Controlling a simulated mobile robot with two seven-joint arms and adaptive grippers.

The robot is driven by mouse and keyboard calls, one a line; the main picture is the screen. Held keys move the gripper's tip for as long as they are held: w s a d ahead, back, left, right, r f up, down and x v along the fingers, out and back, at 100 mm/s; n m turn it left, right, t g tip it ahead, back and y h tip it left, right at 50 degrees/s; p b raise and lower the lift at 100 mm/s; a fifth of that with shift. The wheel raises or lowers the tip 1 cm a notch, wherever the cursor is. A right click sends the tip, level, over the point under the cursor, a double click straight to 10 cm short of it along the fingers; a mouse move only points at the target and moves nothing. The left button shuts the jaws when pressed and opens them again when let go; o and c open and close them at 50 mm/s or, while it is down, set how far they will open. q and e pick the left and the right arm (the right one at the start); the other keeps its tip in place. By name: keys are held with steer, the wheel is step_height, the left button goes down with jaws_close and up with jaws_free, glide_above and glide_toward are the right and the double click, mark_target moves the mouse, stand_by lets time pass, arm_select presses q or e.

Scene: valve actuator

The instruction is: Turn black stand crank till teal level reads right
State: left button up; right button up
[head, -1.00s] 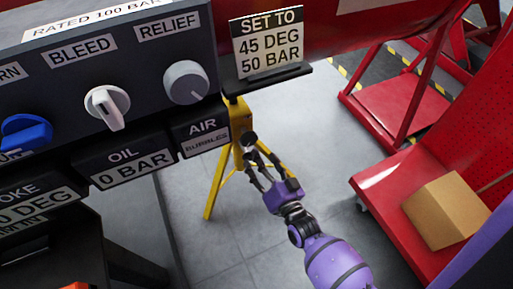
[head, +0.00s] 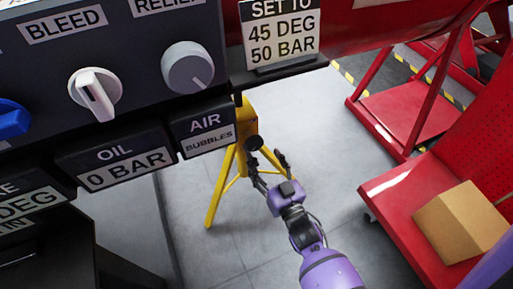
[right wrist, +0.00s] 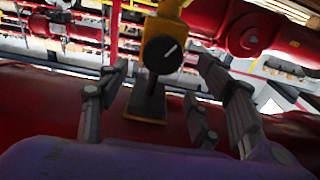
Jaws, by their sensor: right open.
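A yellow tripod stand (head: 226,180) stands on the floor below the panel. A round black knob (head: 252,143) is on its upper part, and I take it to be the crank. My right gripper (head: 268,163) is open just below and right of the knob, its fingers pointing up toward it. In the right wrist view, the black knob (right wrist: 162,54) with a white line on its face is on a yellow body, framed between the spread fingers (right wrist: 165,82). No contact is clear. I see no teal level. My left gripper is not in view.
The dark panel carries a white bleed knob (head: 94,93), a grey relief knob (head: 188,68), and signs reading oil 0 BAR (head: 115,170) and air bubbles (head: 205,131). A sign (head: 282,35) reads 45 DEG, 50 BAR. A cardboard box (head: 461,222) sits on a red cart at right.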

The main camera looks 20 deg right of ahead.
mark_target(257, 145)
steer(key=shift+w+d+f+n, duration=0.15)
steer(key=shift+w+n, duration=0.35)
steer(key=shift+n, duration=0.7)
steer(key=w+b, duration=0.2)
steer(key=w, duration=0.5)
steer(key=shift+a, duration=0.2)
steer(key=shift+c, duration=0.3)
steer(key=c, duration=1.1)
steer(key=shift+n+p, duration=0.3)
